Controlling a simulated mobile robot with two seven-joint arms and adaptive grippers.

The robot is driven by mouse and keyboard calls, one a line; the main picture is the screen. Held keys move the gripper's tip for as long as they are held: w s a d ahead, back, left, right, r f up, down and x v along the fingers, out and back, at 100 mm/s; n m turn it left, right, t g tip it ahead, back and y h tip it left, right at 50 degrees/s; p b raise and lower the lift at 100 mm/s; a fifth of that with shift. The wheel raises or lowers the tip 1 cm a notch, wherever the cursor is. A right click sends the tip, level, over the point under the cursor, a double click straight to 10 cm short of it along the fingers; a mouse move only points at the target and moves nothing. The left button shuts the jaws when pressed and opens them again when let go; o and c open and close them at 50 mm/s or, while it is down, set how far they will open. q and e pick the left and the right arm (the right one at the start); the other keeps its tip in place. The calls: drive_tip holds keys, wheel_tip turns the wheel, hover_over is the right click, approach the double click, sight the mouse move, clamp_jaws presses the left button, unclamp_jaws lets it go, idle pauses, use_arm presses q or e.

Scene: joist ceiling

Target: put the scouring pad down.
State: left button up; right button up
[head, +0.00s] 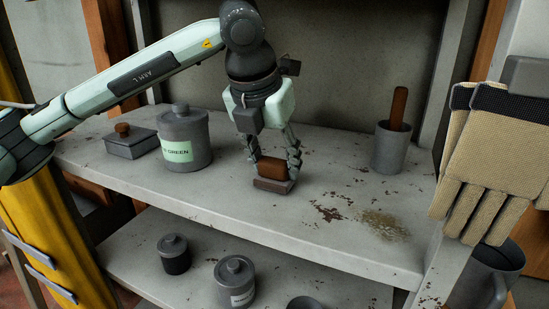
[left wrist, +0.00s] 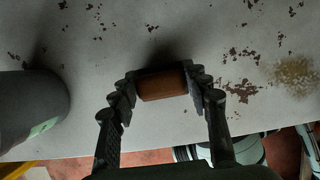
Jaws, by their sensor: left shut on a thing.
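The scouring pad (head: 272,168) is a small block with a reddish-brown upper part and a dark grey lower part. My left gripper (head: 274,164) points down and is shut on its brown part, one finger on each side. The pad is upright, low over the grey upper shelf (head: 335,180) near its front edge; I cannot tell whether its underside touches. In the left wrist view the brown part of the pad (left wrist: 162,85) sits between the fingertips of the left gripper (left wrist: 163,86), and its lower part is hidden. My right gripper is not in view.
A grey lidded canister (head: 184,142) with a green label and a grey box (head: 131,143) stand left of the pad. A grey cup (head: 390,148) with a wooden handle stands right. Beige gloves (head: 490,150) hang at far right. The shelf between pad and cup is clear, with rusty stains.

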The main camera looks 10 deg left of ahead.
use_arm(q)
drive_tip(key=shift+f, duration=0.15)
drive_tip(key=o, duration=1)
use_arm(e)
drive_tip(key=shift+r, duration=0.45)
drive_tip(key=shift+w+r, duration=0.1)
use_arm(q)
drive_tip(key=shift+r, duration=0.3)
drive_tip(key=s+a+b, duration=0.2)
drive_tip(key=s, duration=1)
drive_tip(key=shift+a+r+b, duration=0.25)
drive_tip(key=shift+r+b, duration=0.05)
drive_tip(key=shift+r, duration=0.1)
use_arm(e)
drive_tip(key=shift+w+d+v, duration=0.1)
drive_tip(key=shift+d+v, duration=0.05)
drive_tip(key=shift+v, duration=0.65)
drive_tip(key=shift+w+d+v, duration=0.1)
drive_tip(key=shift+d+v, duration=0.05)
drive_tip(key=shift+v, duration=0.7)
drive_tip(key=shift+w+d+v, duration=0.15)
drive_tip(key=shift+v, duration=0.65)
use_arm(q)
drive_tip(key=shift+s, duration=0.1)
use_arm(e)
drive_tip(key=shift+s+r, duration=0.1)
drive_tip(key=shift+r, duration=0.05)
